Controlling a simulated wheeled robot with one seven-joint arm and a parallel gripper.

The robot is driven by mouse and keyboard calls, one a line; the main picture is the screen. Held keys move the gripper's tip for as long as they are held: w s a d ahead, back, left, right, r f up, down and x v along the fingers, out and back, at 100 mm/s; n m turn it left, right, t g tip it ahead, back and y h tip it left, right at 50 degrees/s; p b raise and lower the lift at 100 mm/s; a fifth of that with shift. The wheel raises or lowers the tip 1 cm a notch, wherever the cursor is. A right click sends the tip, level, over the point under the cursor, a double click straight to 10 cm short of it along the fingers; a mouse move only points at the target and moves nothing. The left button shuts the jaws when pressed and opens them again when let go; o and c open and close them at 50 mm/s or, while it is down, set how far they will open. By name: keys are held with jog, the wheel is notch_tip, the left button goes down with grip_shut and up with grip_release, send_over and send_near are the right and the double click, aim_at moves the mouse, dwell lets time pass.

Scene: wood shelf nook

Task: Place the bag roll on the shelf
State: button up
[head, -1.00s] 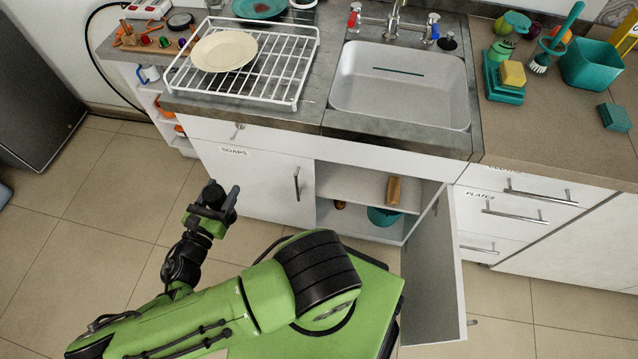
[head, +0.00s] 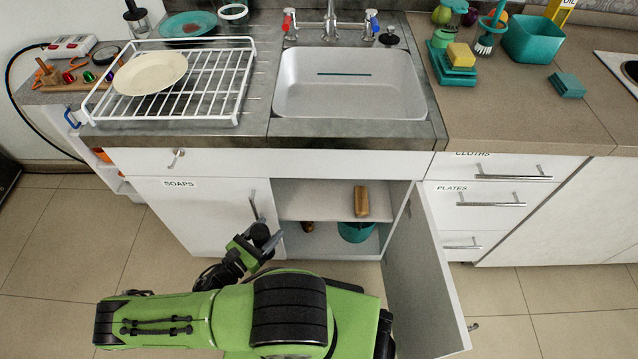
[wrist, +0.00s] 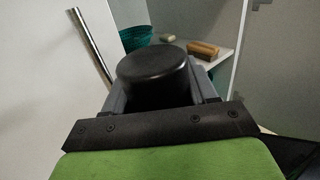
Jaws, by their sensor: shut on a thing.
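My gripper (head: 255,243) is shut on a black, round-ended roll (head: 260,234), which I take to be the bag roll. The roll also fills the middle of the wrist view (wrist: 153,70), between the grey fingers. The shelf (head: 315,203) is the white board inside the open cupboard under the sink. It also shows in the wrist view (wrist: 222,62), beyond the roll. My gripper is outside the cupboard, near the left edge of its opening. The roll partly hides the shelf in the wrist view.
A teal bucket (head: 356,232) is below. The right door (head: 424,275) stands open; the left door (head: 195,215) is shut, its handle (head: 254,205) near my gripper.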

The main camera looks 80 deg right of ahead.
jog(key=f+b+x, duration=0.1)
jog(key=f+x, duration=0.1)
jog(key=x, duration=1)
jog(key=f+b+x, duration=0.1)
jog(key=x, duration=1.1)
jog(key=shift+f, duration=0.35)
jog(key=o, duration=1.1)
jog(key=shift+s, duration=0.1)
